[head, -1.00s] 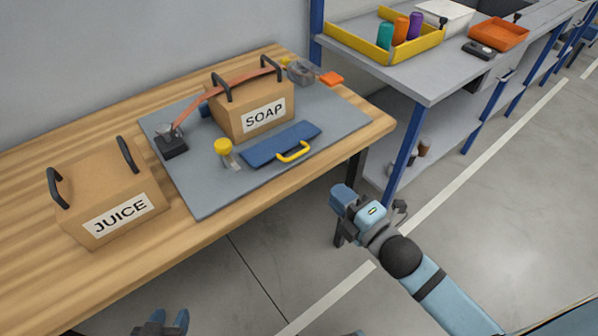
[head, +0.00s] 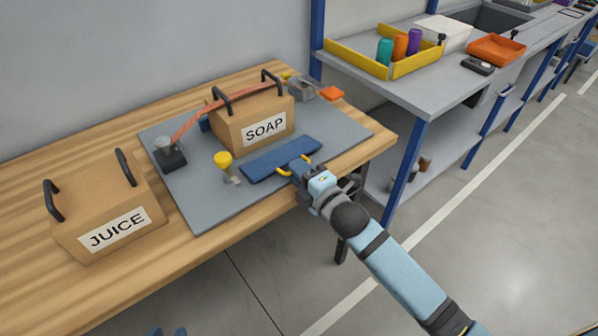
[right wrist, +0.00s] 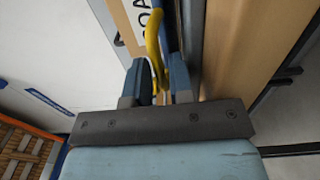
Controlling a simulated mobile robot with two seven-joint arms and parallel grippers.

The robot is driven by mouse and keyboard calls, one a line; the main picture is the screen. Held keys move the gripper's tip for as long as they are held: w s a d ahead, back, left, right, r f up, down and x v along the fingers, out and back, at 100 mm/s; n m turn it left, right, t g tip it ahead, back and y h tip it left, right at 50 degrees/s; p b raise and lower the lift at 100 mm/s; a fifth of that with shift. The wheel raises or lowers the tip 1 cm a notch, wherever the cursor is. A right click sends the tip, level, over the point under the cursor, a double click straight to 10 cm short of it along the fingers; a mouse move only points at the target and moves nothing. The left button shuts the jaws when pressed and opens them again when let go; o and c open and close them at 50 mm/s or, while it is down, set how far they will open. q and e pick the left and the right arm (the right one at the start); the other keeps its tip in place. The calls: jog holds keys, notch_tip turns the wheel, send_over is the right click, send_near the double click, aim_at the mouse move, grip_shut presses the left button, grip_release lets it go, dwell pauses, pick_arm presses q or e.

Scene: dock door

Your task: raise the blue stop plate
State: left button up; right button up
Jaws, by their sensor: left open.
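The blue stop plate (head: 270,161) lies flat on the grey mat (head: 205,205), in front of the SOAP box (head: 240,112). Its yellow handle (head: 283,173) is on the near edge and also shows in the right wrist view (right wrist: 153,40). My right gripper (head: 299,166) is at this handle, its fingers on either side of it. I cannot tell whether they are closed on it. My left gripper (head: 168,331) is only just in view at the bottom edge, open, far from the plate.
An orange strap runs over the SOAP box from a dark buckle base (head: 172,158). A yellow-topped peg (head: 224,162) stands left of the plate. The JUICE box (head: 108,208) is at the left. A grey shelf bench (head: 425,95) with trays stands to the right.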

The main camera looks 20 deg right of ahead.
grip_shut()
